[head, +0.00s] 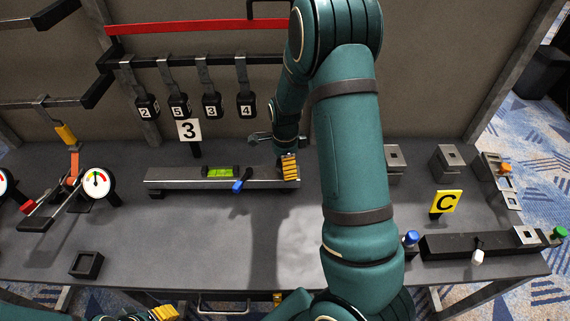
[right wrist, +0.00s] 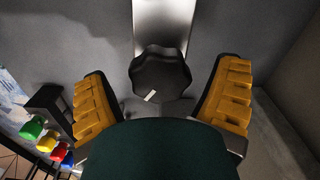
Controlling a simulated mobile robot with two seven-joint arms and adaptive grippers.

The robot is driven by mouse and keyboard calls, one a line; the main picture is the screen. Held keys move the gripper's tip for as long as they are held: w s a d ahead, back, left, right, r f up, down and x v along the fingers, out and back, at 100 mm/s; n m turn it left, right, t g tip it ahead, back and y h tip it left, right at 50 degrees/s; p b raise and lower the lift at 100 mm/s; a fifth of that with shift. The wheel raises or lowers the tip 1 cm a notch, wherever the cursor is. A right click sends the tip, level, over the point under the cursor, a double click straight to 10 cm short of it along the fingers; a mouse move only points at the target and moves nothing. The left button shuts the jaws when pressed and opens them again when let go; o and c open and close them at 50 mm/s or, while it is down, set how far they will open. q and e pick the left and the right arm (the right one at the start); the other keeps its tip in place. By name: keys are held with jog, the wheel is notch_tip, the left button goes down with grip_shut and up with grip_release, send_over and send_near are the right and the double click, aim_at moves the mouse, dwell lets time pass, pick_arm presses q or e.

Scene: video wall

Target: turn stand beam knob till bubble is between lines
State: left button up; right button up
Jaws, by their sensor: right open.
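The grey stand beam (head: 185,184) lies along the table at centre left, with a green bubble vial (head: 220,172) on it and a blue-handled lever (head: 240,184) at its front. The vial is too small to tell where the bubble sits. A black lobed knob (right wrist: 160,72) with a white mark shows at the beam's end in the right wrist view. My right gripper (right wrist: 162,84) is open, with its yellow-padded fingers on both sides of the knob and gaps visible. In the head view my right gripper (head: 288,167) hides the knob. Part of my left gripper (head: 162,313) shows at the bottom edge.
A number 3 sign (head: 189,130) stands behind the beam, below hanging numbered black weights (head: 180,106). A dial stand (head: 96,183) is at left. The table in front is mostly clear.

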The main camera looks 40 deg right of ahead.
jog(key=c, duration=1.3)
jog(key=shift+n, duration=0.4)
jog(key=n+p, duration=0.1)
jog(key=n, duration=0.3)
jog(key=shift+n, duration=0.3)
jog(key=n, duration=0.6)
jog(key=shift+p, duration=0.35)
jog(key=n, duration=0.6)
jog(key=shift+n, duration=0.4)
jog(key=n, duration=0.6)
jog(key=shift+w, duration=0.1)
jog(key=shift+r, duration=0.1)
